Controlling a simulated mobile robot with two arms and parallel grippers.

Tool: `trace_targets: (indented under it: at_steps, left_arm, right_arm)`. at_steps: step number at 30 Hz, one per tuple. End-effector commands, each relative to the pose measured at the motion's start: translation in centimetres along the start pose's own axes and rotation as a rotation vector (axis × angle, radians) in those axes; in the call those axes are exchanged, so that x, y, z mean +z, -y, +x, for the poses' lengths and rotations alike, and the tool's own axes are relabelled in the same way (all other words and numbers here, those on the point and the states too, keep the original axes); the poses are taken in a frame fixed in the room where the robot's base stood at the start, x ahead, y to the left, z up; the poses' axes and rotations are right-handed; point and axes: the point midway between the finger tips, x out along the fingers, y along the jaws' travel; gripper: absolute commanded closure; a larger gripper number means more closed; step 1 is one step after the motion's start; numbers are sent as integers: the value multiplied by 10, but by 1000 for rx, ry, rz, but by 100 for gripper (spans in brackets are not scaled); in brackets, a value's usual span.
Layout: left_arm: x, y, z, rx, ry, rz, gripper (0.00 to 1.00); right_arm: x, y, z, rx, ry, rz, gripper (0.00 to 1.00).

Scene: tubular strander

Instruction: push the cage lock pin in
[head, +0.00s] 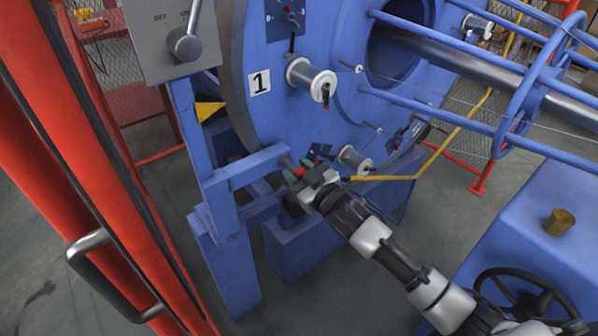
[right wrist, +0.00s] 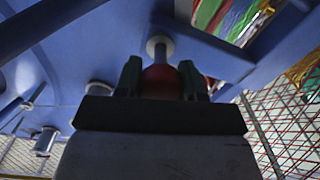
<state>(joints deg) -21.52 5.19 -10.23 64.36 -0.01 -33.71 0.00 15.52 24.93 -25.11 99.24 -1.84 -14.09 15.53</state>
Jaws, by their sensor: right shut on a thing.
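The cage lock pin shows in the right wrist view as a pale shaft (right wrist: 159,44) with a red knob (right wrist: 160,82) on its near end. The far end of the shaft meets blue machine structure; how deep it sits cannot be told. My right gripper (right wrist: 160,77) is shut on the red knob, one dark green finger on each side. In the head view the right gripper (head: 300,170) is at the lower edge of the blue cage disc (head: 335,120), beside a blue frame beam, and mostly covers the pin. My left gripper is not in view.
A blue frame (head: 228,235) stands left of the right gripper. A white bobbin (head: 354,159) is close on its right, with a yellow bar (head: 400,177) beyond. A grey switch box (head: 160,45) and red door frame (head: 90,150) are at left, a handwheel (head: 520,295) at lower right.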

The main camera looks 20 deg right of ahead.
Motion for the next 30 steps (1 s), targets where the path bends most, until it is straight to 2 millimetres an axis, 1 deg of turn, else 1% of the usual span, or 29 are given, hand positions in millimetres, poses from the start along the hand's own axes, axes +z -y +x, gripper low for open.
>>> trace_targets:
  at_steps: [3,7,10,17,18,21,22,30]
  left_arm:
    - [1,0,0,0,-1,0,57]
    - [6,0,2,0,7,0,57]
    - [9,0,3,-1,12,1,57]
    - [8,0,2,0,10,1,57]
    - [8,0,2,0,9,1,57]
    - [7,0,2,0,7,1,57]
    - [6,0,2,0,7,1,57]
    - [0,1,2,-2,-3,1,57]
  right_arm:
    - [-1,0,16,1,-2,3,100]
    - [-1,0,30,1,-1,2,100]
    - [0,0,33,0,-1,1,100]
    - [-1,0,33,1,-2,1,100]
    - [-1,0,33,1,-2,0,55]
    - [-1,0,32,1,-1,0,40]
    - [-1,0,32,1,-1,0,35]
    - [0,0,32,0,-1,0,35]
